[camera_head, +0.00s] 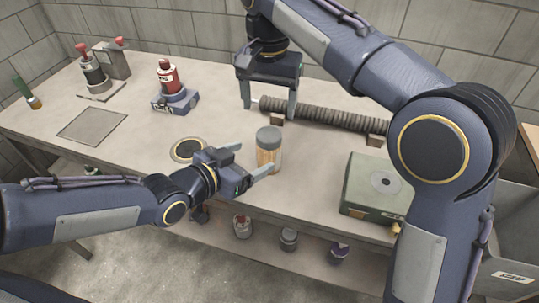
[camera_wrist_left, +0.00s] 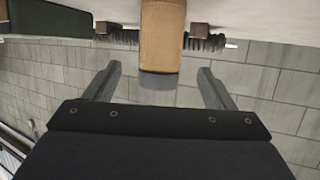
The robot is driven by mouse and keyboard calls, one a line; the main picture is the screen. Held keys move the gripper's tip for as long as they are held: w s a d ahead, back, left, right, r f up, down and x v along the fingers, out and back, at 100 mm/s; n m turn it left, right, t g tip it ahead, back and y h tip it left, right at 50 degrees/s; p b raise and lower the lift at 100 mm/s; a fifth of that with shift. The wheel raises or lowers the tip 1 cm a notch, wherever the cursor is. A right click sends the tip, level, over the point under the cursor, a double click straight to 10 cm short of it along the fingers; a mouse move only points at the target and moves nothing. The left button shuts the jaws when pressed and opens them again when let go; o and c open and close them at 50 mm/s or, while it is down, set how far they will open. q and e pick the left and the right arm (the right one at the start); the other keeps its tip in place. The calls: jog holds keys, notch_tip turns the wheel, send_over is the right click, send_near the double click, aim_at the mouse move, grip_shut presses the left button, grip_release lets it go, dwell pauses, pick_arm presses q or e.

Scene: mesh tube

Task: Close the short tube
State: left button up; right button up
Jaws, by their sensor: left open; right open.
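A short upright tan cylinder (camera_head: 268,155) with a grey top stands on the table in the head view. It also shows in the left wrist view (camera_wrist_left: 162,38), upside down, with its grey end towards the fingers. I cannot tell whether the grey top is a separate cap. My left gripper (camera_head: 253,160) is open and empty, its fingers pointing at the cylinder and apart from it. My right gripper (camera_head: 269,108) is open, pointing down over the left end of a long ribbed grey tube (camera_head: 335,117). Whether its fingers touch that tube is unclear.
The ribbed tube rests on small brown blocks (camera_head: 375,140). A green box (camera_head: 370,188) stands at the right. A round dark disc (camera_head: 188,150) lies left of the cylinder. A red bottle (camera_head: 167,78) and a flat grey plate (camera_head: 92,127) are further left. Several small jars stand below.

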aim_at(261, 152)
pick_arm(q)
jog(key=shift+x, duration=3.95)
jog(key=shift+c, duration=0.3)
jog(key=c, duration=1.4)
grip_shut()
pick_arm(e)
jog(key=shift+c, duration=1)
jog(key=n, duration=0.5)
jog(key=shift+n, duration=0.3)
pick_arm(q)
jog(key=shift+a, duration=0.1)
pick_arm(e)
jog(key=n, duration=0.4)
jog(key=shift+n, duration=0.3)
jog(key=n, duration=1.2)
